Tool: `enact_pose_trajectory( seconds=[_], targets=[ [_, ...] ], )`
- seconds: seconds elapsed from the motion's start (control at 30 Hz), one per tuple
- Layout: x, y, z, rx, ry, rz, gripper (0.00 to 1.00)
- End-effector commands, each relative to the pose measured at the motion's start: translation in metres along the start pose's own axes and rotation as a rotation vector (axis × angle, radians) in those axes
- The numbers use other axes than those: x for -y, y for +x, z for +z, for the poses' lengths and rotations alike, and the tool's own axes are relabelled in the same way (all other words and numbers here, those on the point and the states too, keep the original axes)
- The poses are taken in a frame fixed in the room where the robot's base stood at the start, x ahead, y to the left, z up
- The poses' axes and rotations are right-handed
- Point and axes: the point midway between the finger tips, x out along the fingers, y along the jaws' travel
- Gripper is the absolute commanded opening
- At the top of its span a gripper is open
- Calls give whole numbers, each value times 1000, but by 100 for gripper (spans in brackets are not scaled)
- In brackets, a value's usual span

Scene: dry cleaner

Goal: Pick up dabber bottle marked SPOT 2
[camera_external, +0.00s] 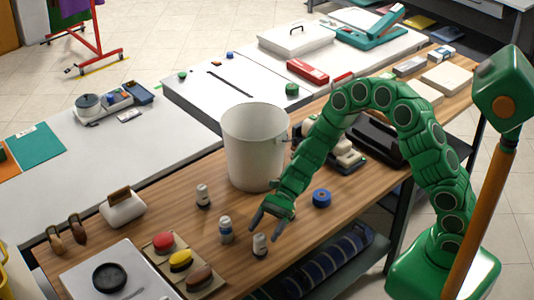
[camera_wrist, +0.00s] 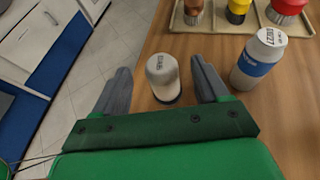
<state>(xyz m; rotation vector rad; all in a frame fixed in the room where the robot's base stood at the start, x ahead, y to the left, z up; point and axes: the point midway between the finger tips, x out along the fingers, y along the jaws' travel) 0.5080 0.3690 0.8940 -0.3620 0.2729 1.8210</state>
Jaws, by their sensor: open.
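A small white bottle with a dark base (camera_external: 260,246) stands upright near the table's front edge. In the wrist view this bottle (camera_wrist: 162,72) is between my fingers, with a gap on each side; the small print on its top is not readable. My gripper (camera_external: 267,229) is open and empty, its fingers pointing down at the bottle. A white bottle with a blue band (camera_external: 226,230) stands to its left; it also shows in the wrist view (camera_wrist: 259,58), with unclear print on its top. Another white, dark-based bottle (camera_external: 202,197) stands farther back. I cannot tell which is marked SPOT 2.
A tray of red, yellow and brown brushes (camera_external: 160,244) lies left of the bottles. A white bucket (camera_external: 253,150) stands behind them. A blue roll (camera_external: 321,197) lies to the right. The table's front edge is close to the bottle between my fingers.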

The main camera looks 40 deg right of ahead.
Motion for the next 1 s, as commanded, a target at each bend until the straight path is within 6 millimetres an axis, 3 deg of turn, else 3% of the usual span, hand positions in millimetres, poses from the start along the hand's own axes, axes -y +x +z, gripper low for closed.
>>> enact_pose_trajectory(
  seconds=[0.23,0.53,0.93,1.0],
  targets=[
    [0,30,1,1,0,4,74],
    [1,35,1,0,0,1,74],
    [1,35,0,0,0,1,14],
    [1,35,0,0,0,1,14]
  ],
)
